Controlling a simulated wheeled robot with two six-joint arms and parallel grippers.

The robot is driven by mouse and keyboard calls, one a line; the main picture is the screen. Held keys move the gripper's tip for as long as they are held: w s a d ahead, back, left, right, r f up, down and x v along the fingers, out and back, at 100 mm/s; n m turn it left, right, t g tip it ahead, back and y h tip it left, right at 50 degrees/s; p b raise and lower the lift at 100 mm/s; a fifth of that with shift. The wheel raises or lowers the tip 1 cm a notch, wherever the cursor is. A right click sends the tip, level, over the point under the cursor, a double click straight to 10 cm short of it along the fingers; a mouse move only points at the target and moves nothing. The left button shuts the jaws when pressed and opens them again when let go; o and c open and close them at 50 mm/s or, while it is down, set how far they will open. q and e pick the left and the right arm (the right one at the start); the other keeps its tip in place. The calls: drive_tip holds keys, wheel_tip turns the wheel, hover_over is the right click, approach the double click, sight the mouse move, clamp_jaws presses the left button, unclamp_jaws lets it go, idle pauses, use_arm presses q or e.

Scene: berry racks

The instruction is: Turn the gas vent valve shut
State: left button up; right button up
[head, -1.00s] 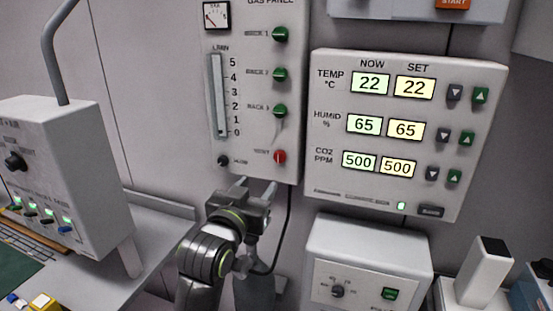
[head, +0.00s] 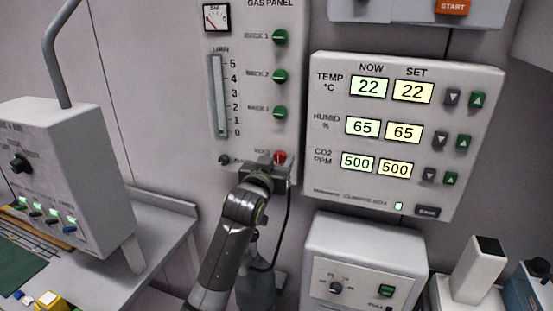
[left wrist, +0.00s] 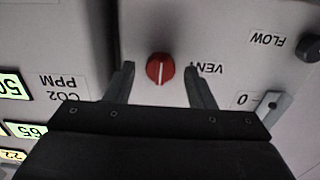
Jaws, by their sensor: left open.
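The gas vent valve is a red knob (head: 280,157) at the bottom of the gas panel (head: 246,150), its lower part hidden behind my gripper in the head view. In the left wrist view the red knob (left wrist: 160,69) shows whole, with its pale pointer line upright in the picture and the VENT label beside it. My left gripper (head: 272,160) is at the panel's lower edge. Its open fingers (left wrist: 160,80) stand on either side of the knob, apart from it, with nothing between them touching. My right gripper is not in view.
Above the vent knob are three green rack knobs (head: 280,76) and a flow gauge (head: 217,95). A black flow knob (left wrist: 309,48) is beside the vent label. The climate display panel (head: 325,180) is close on the right. A grey control box (head: 60,130) stands at the left.

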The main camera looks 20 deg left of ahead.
use_arm(q)
drive_tip(key=shift+w, duration=0.1)
drive_tip(key=shift+c, duration=0.2)
drive_tip(key=c, duration=0.9)
